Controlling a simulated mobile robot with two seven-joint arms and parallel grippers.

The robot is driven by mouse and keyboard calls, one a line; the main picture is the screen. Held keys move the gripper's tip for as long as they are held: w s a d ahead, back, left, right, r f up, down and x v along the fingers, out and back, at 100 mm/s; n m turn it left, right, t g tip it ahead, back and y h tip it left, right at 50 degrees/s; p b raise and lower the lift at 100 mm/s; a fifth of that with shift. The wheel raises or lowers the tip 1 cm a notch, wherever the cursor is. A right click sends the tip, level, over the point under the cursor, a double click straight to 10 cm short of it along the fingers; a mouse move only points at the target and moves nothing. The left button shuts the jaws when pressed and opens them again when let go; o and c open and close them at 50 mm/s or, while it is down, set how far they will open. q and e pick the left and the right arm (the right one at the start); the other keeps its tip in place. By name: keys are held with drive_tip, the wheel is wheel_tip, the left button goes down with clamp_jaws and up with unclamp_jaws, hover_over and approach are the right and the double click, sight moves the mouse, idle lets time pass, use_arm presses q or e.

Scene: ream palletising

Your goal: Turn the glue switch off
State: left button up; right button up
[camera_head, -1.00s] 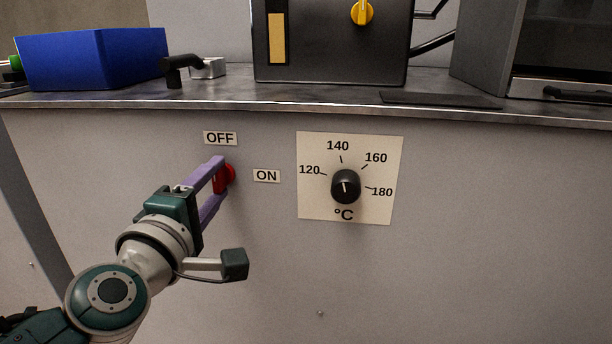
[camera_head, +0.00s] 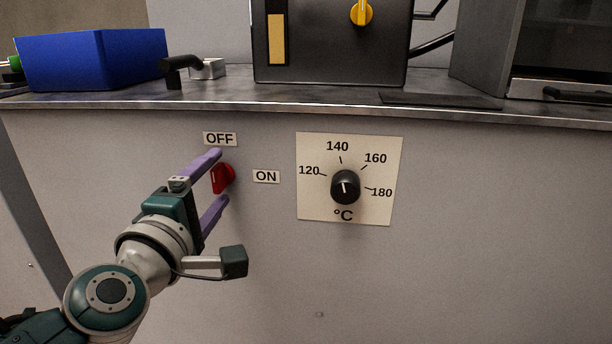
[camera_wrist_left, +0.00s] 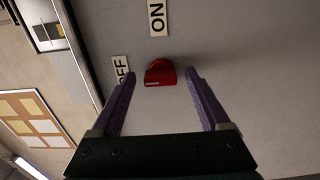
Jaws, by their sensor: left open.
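The glue switch (camera_head: 219,179) is a red knob on the grey front panel. Its grip bar looks upright in the head view, in line with the OFF label (camera_head: 220,139) above it; the ON label (camera_head: 266,176) is to its right. In the left wrist view the switch (camera_wrist_left: 161,72) has a white mark towards its left end, the side of the OFF label (camera_wrist_left: 121,70). My left gripper (camera_head: 221,176) is open, one purple finger above the knob and one below, with gaps on both sides. My right gripper is in neither view.
A black temperature dial (camera_head: 345,187) on a cream plate is right of the switch. Above is the metal worktop (camera_head: 330,106) with a blue bin (camera_head: 92,58) and a black machine (camera_head: 330,45) on it. The panel below the switch is clear.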

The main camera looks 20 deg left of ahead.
use_arm(q)
drive_tip(key=p+v, duration=0.2)
drive_tip(key=v, duration=0.8)
idle(0.3)
drive_tip(key=s+d+r+m+g+h+p, duration=0.35)
drive_tip(key=d+r+m+p, duration=0.45)
drive_tip(key=r+p, duration=0.5)
drive_tip(key=s+d+r+m+g+h+p, duration=0.3)
drive_tip(key=d+r+m+g+h+p, duration=0.25)
drive_tip(key=r+m+p, duration=0.65)
drive_tip(key=s+a+r+m+g+y+p, duration=0.1)
drive_tip(key=s+a+r+g+y+p, duration=0.15)
drive_tip(key=s+r+p, duration=0.6)
drive_tip(key=s+a+r+m+g+y+p, duration=0.2)
drive_tip(key=s+a+r+g+p, duration=0.3)
drive_tip(key=p, duration=0.7)
wheel_tip(320, 180, up, 34)
drive_tip(key=w+d+t+p, duration=0.1)
drive_tip(key=w+t+p, duration=0.1)
drive_tip(key=p, duration=3.1)
drive_tip(key=shift+w+d+r, duration=0.2)
drive_tip(key=shift+w+d, duration=0.1)
drive_tip(key=shift+d, duration=0.05)
